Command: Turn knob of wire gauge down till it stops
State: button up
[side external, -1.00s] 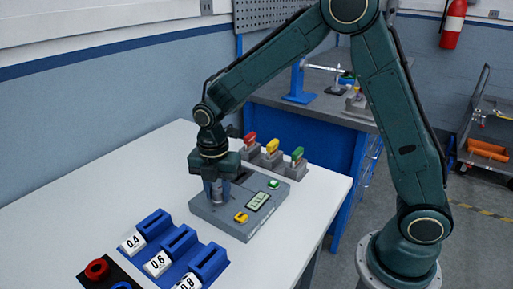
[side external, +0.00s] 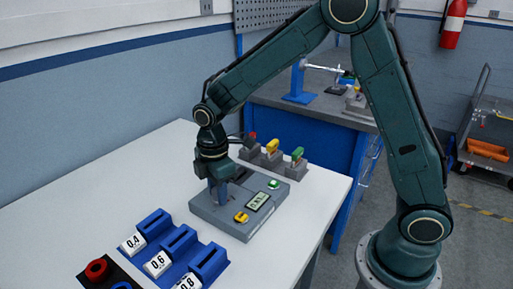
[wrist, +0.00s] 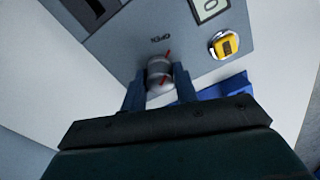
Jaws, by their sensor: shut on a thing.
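The wire gauge (side external: 235,222) is a flat grey box lying on the white table. It has a small display (side external: 258,201), a green button (side external: 274,184) and a yellow part (side external: 241,217). My gripper (side external: 218,194) points down over its left part. In the wrist view, my gripper (wrist: 158,84) has its two blue fingers shut on a grey round knob (wrist: 158,66) with a red line. The yellow part (wrist: 224,44) and a corner of the display (wrist: 209,8) also show there. In the side view the fingers mostly hide the knob.
Blue holders (side external: 178,243) labelled 0.4, 0.6 and 0.8 stand in front of the gauge. Grey blocks with red, yellow (side external: 271,146) and green (side external: 297,153) tops stand behind it. A black base with a red ring (side external: 97,269) is at the front left. The table's left side is clear.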

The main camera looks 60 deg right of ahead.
jog(key=m, duration=0.5)
jog(key=shift+m, duration=0.4)
jog(key=m, duration=1)
jog(key=shift+m, duration=0.4)
jog(key=m, duration=0.5)
jog(key=shift+m, duration=0.4)
jog(key=o, duration=1)
jog(key=shift+c, duration=0.2)
jog(key=shift+r, duration=0.1)
